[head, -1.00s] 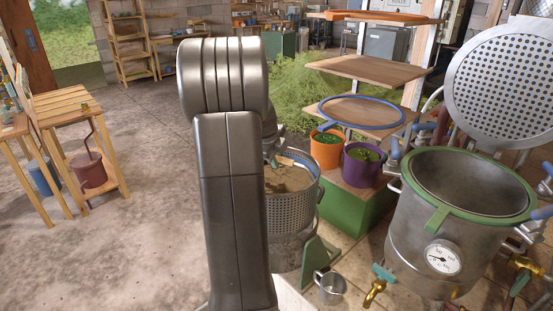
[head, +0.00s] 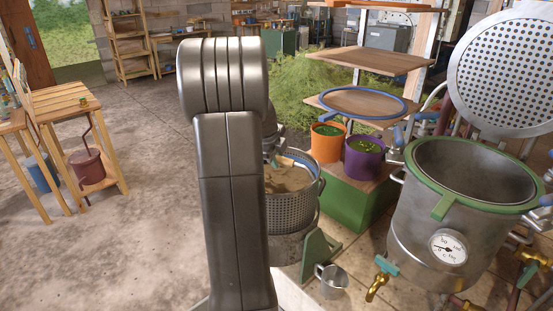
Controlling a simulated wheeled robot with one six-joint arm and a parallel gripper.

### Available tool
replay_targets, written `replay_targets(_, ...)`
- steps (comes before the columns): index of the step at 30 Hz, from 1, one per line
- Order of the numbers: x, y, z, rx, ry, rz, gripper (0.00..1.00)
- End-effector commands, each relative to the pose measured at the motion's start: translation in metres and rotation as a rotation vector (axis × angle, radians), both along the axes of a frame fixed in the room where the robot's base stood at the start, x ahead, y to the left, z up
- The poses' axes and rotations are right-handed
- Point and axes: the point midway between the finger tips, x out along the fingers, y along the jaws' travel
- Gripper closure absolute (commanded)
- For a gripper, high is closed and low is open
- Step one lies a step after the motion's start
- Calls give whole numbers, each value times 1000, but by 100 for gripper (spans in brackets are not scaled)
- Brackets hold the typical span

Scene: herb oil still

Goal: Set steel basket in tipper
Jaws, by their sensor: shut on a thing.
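The steel basket (head: 292,213) is a perforated metal cylinder filled with brown matter, right of my arm in the head view. My gripper (head: 276,158) is mostly hidden behind my arm; a bit of it shows at the basket's raised handle (head: 299,157), and it is shut on the basket there. The basket is upright. Below it is a grey round body with a green triangular bracket (head: 320,254), which looks like the tipper. I cannot tell whether the basket touches it, as my arm covers the left side.
A steel still pot (head: 428,226) with a green rim stands close on the right, its perforated lid (head: 505,75) raised. Orange (head: 326,146) and purple (head: 364,163) buckets stand on a green block behind the basket.

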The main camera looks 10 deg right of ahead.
Motion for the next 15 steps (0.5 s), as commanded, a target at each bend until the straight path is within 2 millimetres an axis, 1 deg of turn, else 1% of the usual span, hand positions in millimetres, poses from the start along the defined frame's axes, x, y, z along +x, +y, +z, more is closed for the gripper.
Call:
replay_targets(1,1,0,3,-2,-8,2,100)
replay_targets(9,1,0,3,-2,-8,2,100)
replay_targets(15,1,0,-6,-2,-7,1,100)
